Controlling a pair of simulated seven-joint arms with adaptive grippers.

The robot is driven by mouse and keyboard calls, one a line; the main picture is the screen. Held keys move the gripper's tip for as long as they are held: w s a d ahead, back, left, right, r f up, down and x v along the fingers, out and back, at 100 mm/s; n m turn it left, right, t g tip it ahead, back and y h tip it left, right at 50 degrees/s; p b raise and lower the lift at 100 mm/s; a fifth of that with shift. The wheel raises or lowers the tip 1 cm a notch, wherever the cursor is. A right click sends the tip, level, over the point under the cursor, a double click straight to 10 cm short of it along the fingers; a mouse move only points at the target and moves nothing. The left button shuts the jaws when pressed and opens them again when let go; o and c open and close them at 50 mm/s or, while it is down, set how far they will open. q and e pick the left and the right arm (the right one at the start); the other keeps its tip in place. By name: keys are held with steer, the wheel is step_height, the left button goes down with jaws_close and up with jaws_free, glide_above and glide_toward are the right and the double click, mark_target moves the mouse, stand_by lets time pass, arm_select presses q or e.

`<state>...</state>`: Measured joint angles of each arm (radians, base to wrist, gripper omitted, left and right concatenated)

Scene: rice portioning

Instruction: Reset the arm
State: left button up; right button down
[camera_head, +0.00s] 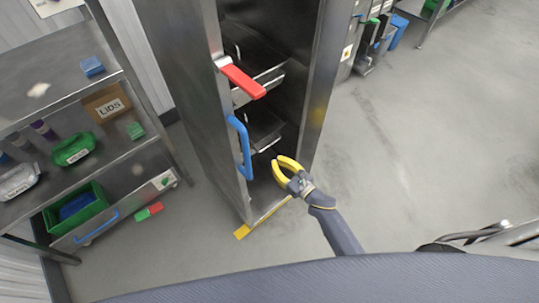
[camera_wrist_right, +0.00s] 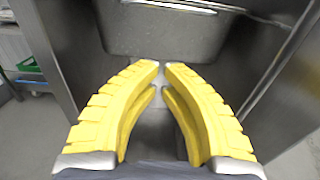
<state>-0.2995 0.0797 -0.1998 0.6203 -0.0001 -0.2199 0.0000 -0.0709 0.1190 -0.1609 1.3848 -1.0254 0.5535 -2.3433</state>
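My right gripper (camera_head: 275,161) has yellow ribbed curved fingers and is in front of the open metal cabinet (camera_head: 319,75), low in its opening. In the right wrist view, its fingertips (camera_wrist_right: 161,65) point towards a grey metal pan or drawer in the cabinet. A narrow gap shows between the tips and nothing is held. The cabinet door has a blue handle (camera_head: 242,148), left of the gripper and apart from it, and a red lever (camera_head: 243,81) above. My left gripper is not in view.
A metal shelf (camera_head: 72,95) on the left bears a LIDS box (camera_head: 107,103) and a green bin (camera_head: 77,209). A red and green item (camera_head: 149,211) lies by its foot. Caddies (camera_head: 374,45) stand behind the cabinet. The floor (camera_head: 420,150) to the right is largely clear.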

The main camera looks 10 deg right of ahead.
steer(key=shift+v, duration=2.8)
steer(key=s+d+f+m+g+h, duration=0.15)
steer(key=d+f+m+h, duration=0.4)
steer(key=f+m, duration=1.05)
steer(key=s+d+f+m+g+h, duration=0.3)
steer(key=s+d+f+m+g, duration=0.15)
steer(key=s+f+m, duration=0.8)
steer(key=s+f+m+g, duration=0.2)
steer(key=s+f+m, duration=0.1)
steer(key=s, duration=0.8)
steer(key=s+f+m+g, duration=0.3)
steer(key=s+f, duration=0.3)
steer(key=s, duration=0.4)
steer(key=s+f+m+g, duration=0.3)
steer(key=s+f+m, duration=0.1)
steer(key=s, duration=0.7)
steer(key=shift+s+f+h, duration=0.35)
steer(key=shift+f, duration=0.4)
